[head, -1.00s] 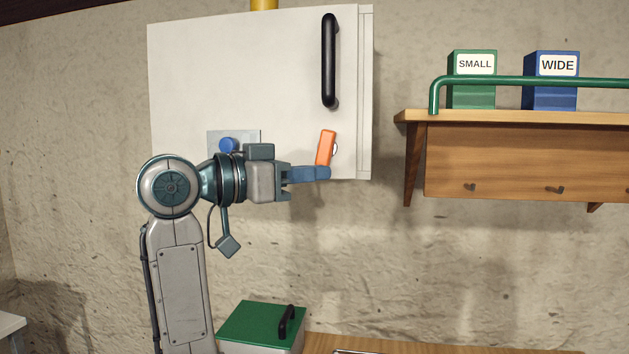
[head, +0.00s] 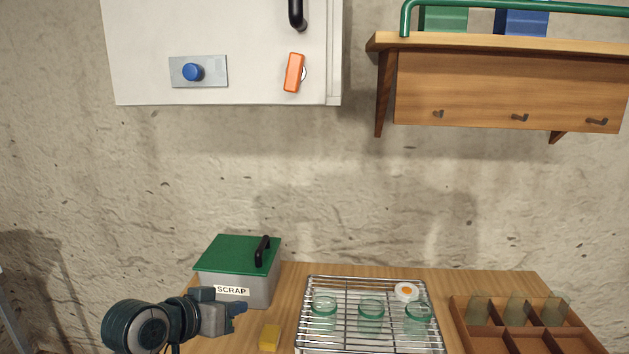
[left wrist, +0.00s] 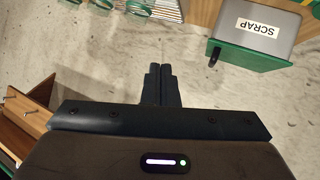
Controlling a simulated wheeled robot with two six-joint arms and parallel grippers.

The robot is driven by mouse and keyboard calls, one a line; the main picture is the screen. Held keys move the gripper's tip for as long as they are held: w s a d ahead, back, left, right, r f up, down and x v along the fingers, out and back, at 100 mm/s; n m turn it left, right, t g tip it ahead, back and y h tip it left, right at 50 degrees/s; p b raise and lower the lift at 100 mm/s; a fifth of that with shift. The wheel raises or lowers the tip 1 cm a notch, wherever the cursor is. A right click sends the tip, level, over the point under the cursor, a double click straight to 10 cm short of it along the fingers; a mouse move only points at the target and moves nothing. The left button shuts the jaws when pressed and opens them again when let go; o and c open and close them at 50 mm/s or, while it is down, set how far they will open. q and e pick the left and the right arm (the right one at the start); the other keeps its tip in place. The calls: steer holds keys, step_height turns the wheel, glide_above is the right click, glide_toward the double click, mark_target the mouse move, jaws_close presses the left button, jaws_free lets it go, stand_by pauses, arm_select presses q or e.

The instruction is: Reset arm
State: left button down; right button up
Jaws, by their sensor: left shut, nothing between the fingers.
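My left gripper (head: 238,309) is at the lower left in the head view, in front of the grey scrap box (head: 262,290) with the green lid (head: 236,254). Its jaws are shut with nothing between them. In the left wrist view the two dark fingers (left wrist: 160,84) lie together, clear of the bench things. My right gripper is in neither view.
A white wall cabinet (head: 230,60) has a blue knob (head: 193,72) and a tilted orange lever (head: 293,73). A wire rack (head: 330,283) holds green glass jars (head: 370,316). A yellow block (head: 269,337) lies beside it. A divided wooden tray (head: 462,312) stands at right, below a shelf (head: 480,50).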

arm_select(q)
steer(key=s+a+f+n+g+y, duration=0.1)
steer(key=s+a+f+g+y, duration=0.15)
steer(key=s+f, duration=0.6)
steer(key=s+a+f+n+g+y, duration=0.15)
steer(key=s+a+f, duration=0.35)
steer(key=f, duration=0.6)
steer(key=s+a+f+g+y, duration=0.15)
steer(key=s+f, duration=0.25)
steer(key=s, duration=0.5)
steer(key=s+a+f+g+y, duration=0.1)
steer(key=s+a+f+y, duration=0.2)
steer(key=s, duration=0.6)
step_height(320, 180, down, 32)
steer(key=a+r+g, duration=0.1)
steer(key=a+g, duration=0.1)
steer(key=a, duration=0.1)
steer(key=s+a+f, duration=0.1)
steer(key=s+f, duration=1.6)
steer(key=f, duration=0.2)
steer(key=shift+s+f+g+h, duration=0.15)
steer(key=shift+s+g+h, duration=0.2)
steer(key=shift+s+h, duration=0.1)
steer(key=shift+w, duration=0.1)
